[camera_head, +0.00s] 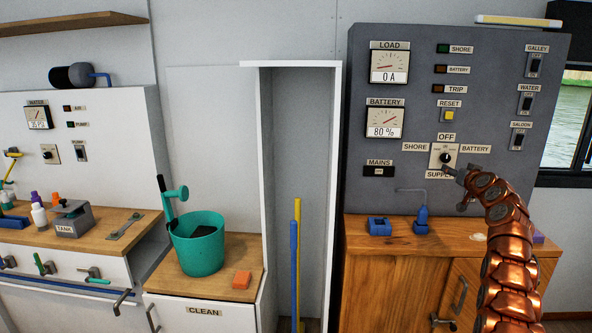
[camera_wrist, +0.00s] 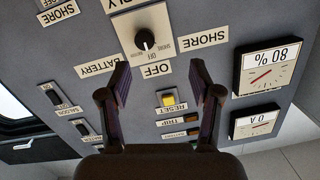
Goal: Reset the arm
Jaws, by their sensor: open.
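My gripper (camera_head: 459,181) is at the end of my copper-coloured arm, in front of the lower part of the grey electrical panel (camera_head: 413,207). It is close to the supply selector knob (camera_head: 446,157). In the wrist view the picture is upside down, and the two dark fingers of my gripper (camera_wrist: 163,78) stand apart with nothing between them. The selector knob (camera_wrist: 145,40) shows beyond the fingertips. Whether a finger touches the panel cannot be told. The yellow reset button (camera_head: 449,116) also shows in the wrist view (camera_wrist: 168,100).
Below the panel a wooden cabinet top (camera_head: 360,232) holds a blue block (camera_head: 379,226) and a blue bottle-like tool (camera_head: 422,220). A narrow open locker (camera_head: 336,150) with blue and yellow poles stands left.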

